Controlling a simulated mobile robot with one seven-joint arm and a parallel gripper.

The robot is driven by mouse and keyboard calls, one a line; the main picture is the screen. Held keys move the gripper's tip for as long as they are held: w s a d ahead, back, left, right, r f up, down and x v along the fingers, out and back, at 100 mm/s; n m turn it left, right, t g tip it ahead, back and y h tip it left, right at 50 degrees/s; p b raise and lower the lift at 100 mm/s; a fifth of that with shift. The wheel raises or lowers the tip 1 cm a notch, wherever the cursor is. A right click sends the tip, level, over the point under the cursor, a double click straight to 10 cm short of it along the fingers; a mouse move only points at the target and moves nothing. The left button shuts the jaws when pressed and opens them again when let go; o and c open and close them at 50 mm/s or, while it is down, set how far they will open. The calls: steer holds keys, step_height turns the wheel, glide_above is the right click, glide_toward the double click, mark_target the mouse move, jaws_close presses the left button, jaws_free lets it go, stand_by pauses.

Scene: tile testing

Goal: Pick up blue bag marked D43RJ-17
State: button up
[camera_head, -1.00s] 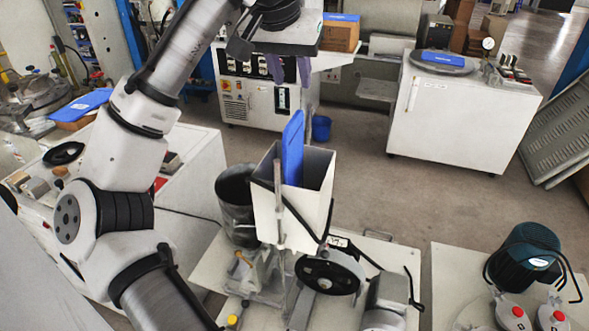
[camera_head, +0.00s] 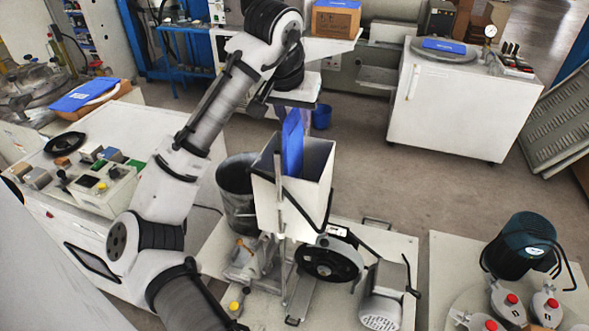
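A blue bag (camera_head: 292,148) stands upright in the mouth of a white hopper (camera_head: 263,197), its lower part hidden inside. My gripper (camera_head: 293,110) is right above it, at the bag's top edge. The fingers are small and partly hidden by the wrist, so I cannot tell whether they touch or hold the bag. Other blue bags lie flat: one on a box at the left (camera_head: 82,97), one on a cardboard box at the back (camera_head: 336,4), and one on the white cabinet (camera_head: 444,46). I cannot read a marking on any bag.
A dark bucket (camera_head: 236,190) stands left of the hopper. A machine with a black wheel (camera_head: 329,260) is below it. A bench with loose parts (camera_head: 40,215) is at the left. A blue bin (camera_head: 322,116) stands on the floor behind. Open floor (camera_head: 410,190) lies right of the hopper.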

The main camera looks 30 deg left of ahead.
steer(key=shift+w+f, duration=0.3)
steer(key=shift+f, duration=0.35)
jaws_close()
steer(key=shift+r, duration=0.1)
